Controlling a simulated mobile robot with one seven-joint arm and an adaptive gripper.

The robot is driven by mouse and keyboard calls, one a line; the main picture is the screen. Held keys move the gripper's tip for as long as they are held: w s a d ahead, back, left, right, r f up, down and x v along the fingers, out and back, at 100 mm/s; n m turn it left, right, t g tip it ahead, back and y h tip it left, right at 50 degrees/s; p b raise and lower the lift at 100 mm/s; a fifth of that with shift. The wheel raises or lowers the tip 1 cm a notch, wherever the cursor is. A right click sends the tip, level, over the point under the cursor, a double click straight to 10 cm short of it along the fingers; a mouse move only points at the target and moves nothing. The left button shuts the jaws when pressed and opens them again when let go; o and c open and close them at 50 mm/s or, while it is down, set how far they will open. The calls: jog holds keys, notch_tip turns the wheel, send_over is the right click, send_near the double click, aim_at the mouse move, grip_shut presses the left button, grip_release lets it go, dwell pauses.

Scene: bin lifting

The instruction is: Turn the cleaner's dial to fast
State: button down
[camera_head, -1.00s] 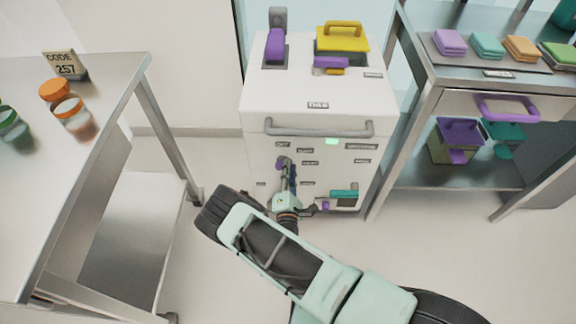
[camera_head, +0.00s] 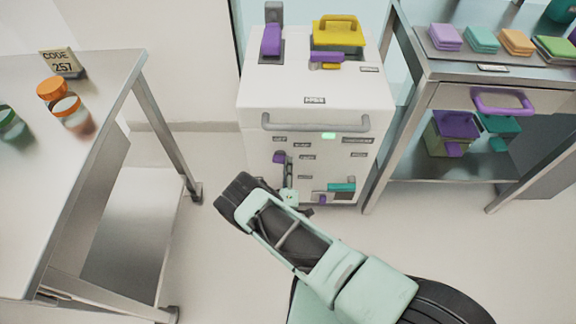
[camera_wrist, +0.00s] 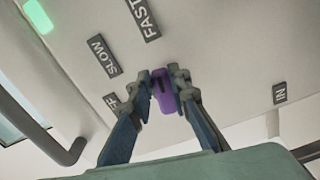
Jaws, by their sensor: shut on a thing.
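The cleaner (camera_head: 318,95) is a white boxy cabinet with a grey front handle. Its purple dial (camera_head: 280,157) is on the upper left of the front, among small dark labels. The wrist view shows the dial (camera_wrist: 162,95) up close, with a dark mark near its upper end. That end faces up and slightly left, toward the gap between the SLOW label (camera_wrist: 104,56) and the FAST label (camera_wrist: 143,18). My gripper (camera_wrist: 162,80) is shut on the dial, a finger on each side.
A green light (camera_head: 328,136) glows on the front. A teal and purple fitting (camera_head: 338,190) is low right. A steel table (camera_head: 110,85) with jars stands left. A shelf (camera_head: 440,70) with coloured stacks and a purple-handled drawer stands right. Floor between is clear.

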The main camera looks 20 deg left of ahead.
jog(key=shift+a, duration=0.1)
dwell(0.4)
jog(key=c, duration=1.8)
grip_release()
jog(key=shift+r, duration=0.1)
jog(key=r, duration=0.9)
jog(key=shift+a, duration=0.2)
jog(key=shift+d+r, duration=0.15)
jog(key=shift+r, duration=0.3)
